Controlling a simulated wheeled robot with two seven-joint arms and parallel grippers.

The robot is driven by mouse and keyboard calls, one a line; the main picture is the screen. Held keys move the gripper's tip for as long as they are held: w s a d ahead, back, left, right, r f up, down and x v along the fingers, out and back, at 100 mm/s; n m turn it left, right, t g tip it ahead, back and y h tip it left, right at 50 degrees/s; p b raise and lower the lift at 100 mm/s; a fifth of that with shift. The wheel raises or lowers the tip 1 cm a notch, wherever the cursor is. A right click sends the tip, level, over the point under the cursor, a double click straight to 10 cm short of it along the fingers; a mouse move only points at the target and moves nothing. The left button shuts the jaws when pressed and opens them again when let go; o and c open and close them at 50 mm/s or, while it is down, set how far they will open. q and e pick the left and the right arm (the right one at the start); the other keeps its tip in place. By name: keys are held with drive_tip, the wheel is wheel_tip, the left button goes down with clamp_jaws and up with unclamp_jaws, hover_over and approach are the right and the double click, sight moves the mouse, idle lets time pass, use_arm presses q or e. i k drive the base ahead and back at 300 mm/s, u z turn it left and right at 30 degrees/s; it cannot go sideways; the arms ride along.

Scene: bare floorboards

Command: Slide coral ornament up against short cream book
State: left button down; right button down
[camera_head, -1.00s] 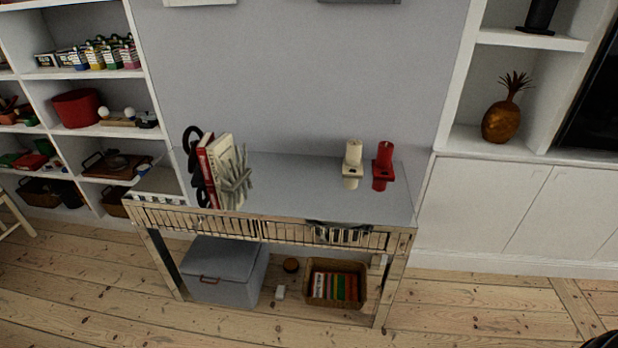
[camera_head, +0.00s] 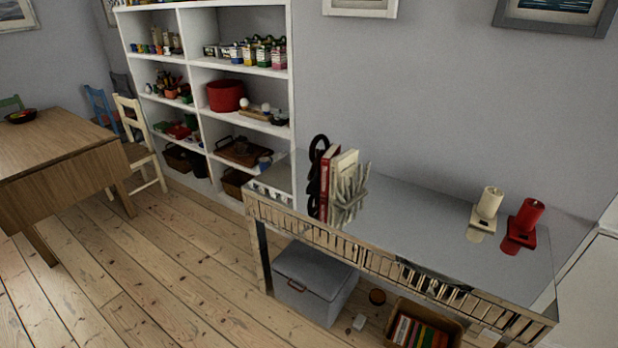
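The pale coral ornament (camera_head: 350,190) stands upright on the left part of the mirrored console table (camera_head: 415,208). It is close in front and to the right of a short cream book (camera_head: 344,165). I cannot tell whether the two touch, as the coral hides the book's lower part. A red book (camera_head: 328,172) stands left of the cream book, beside a dark curled bookend (camera_head: 315,178). Neither of my grippers is in view.
The tabletop between coral and candles is clear. A grey box (camera_head: 314,284) and a basket (camera_head: 424,328) sit below. A wooden table (camera_head: 62,158) and chair (camera_head: 140,140) stand left, with open floor between.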

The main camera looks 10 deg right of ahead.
sight(357, 191)
drive_tip(key=u, duration=0.5)
drive_tip(key=i, duration=1.45)
drive_tip(key=z, duration=1)
drive_tip(key=i, duration=0.45)
drive_tip(key=z, duration=0.5)
